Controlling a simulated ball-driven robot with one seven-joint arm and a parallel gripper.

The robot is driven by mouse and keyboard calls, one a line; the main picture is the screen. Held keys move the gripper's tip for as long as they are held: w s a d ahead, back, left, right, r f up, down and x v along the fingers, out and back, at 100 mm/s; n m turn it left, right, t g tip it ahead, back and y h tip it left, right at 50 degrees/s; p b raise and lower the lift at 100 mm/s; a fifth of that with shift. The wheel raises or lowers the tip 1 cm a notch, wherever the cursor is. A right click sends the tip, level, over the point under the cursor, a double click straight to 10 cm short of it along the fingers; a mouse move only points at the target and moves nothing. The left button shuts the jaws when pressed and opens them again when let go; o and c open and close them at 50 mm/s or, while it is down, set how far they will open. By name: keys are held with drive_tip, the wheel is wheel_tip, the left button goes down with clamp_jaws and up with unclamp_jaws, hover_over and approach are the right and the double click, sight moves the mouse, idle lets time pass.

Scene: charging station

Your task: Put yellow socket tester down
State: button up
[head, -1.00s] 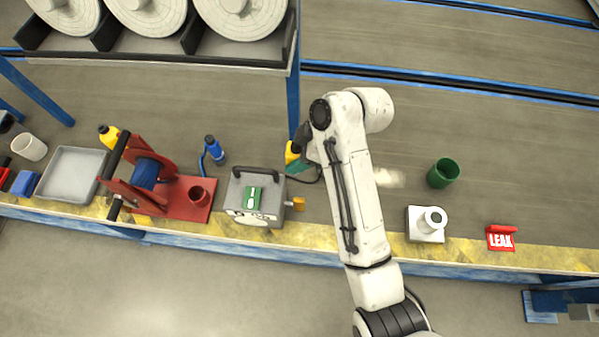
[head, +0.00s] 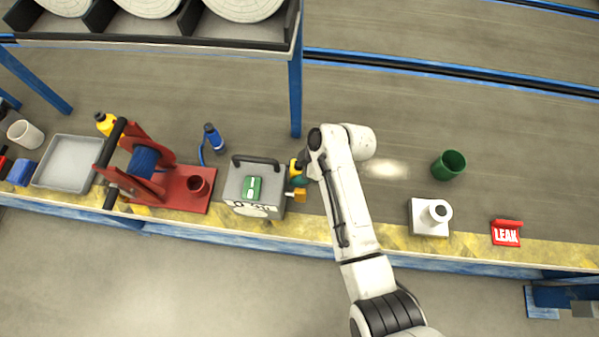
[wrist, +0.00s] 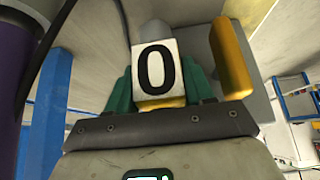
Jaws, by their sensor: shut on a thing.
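The yellow socket tester (head: 294,166) is beside the right side of a grey box (head: 237,184) in the head view, partly hidden by my arm. My gripper (head: 299,180) is at the tester, its teal fingers mostly covered. In the wrist view, my gripper (wrist: 160,92) is shut, with its teal fingers on both sides of the tester (wrist: 160,103). A white face marked "0" shows there, with yellow below it. I cannot tell whether the tester touches the bench.
An orange knob (head: 298,195) sticks out of the box's right side, close to my gripper. A white block (head: 423,228), a green cup (head: 449,165) and a red LEAK sign (head: 506,233) stand to the right. A red cable reel (head: 170,185) is left. Bench right of my arm has free room.

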drive_tip(key=shift+f, duration=1.15)
drive_tip(key=shift+f, duration=0.1)
drive_tip(key=shift+f+b, duration=0.15)
drive_tip(key=shift+b, duration=0.2)
drive_tip(key=o, duration=1.1)
drive_tip(key=shift+d+r+p, duration=0.15)
drive_tip(key=shift+r+p, duration=0.2)
drive_tip(key=shift+r, duration=0.15)
drive_tip(key=p+v, duration=0.1)
drive_tip(key=v, duration=1)
drive_tip(key=shift+d+r+p, duration=0.1)
drive_tip(key=shift+r+p, duration=0.1)
drive_tip(key=shift+p, duration=0.15)
